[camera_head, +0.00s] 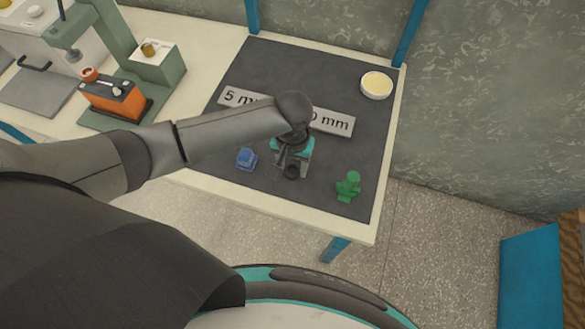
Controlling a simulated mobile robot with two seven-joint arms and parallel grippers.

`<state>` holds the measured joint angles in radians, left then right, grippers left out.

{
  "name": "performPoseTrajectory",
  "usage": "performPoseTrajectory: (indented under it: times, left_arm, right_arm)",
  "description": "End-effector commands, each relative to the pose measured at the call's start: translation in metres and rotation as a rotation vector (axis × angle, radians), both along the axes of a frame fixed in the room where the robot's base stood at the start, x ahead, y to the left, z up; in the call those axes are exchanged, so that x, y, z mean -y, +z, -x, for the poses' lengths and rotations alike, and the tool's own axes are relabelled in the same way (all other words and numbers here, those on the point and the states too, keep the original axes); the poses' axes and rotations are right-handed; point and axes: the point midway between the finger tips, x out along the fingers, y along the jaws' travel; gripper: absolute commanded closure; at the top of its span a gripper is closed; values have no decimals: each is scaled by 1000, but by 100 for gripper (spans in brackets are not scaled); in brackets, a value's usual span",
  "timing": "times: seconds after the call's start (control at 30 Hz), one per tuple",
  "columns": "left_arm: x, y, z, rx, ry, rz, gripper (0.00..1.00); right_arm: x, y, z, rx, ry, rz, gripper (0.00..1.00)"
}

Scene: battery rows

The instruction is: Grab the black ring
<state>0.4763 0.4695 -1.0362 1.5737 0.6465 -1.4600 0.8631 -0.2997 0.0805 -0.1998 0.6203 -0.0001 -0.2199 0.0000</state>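My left arm reaches in from the left over the dark mat. Its gripper (291,165) points down near the middle of the mat, seen from above, and its fingers are mostly hidden under the wrist. A small dark round shape (292,172) shows at the gripper's lower end. It may be the black ring or part of the gripper; I cannot tell which. No other black ring shows on the mat. My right gripper is not in view.
A grey block marked "5 mm" and "0 mm" (335,122) lies partly behind my wrist. A blue piece (246,158) is left of the gripper, a green piece (348,186) right. A round cream-filled dish (376,86) is far right. A green press (120,50) and orange-black box (112,97) stand left.

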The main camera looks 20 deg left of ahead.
Motion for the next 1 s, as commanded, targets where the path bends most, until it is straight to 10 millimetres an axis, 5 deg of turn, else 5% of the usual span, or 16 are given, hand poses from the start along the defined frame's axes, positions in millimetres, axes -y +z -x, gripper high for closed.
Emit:
performPoseTrajectory:
  times: [0.4, 0.77, 1.0]
  left_arm:
    - [0, 0, 0, 0, 0, -1, 99]
    - [0, 5, 0, 0, 0, 0, 100]
    - [0, 38, -1, 3, -1, 2, 100]
  right_arm:
    - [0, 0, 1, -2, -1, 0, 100]
    - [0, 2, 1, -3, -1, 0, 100]
    - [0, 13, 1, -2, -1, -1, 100]
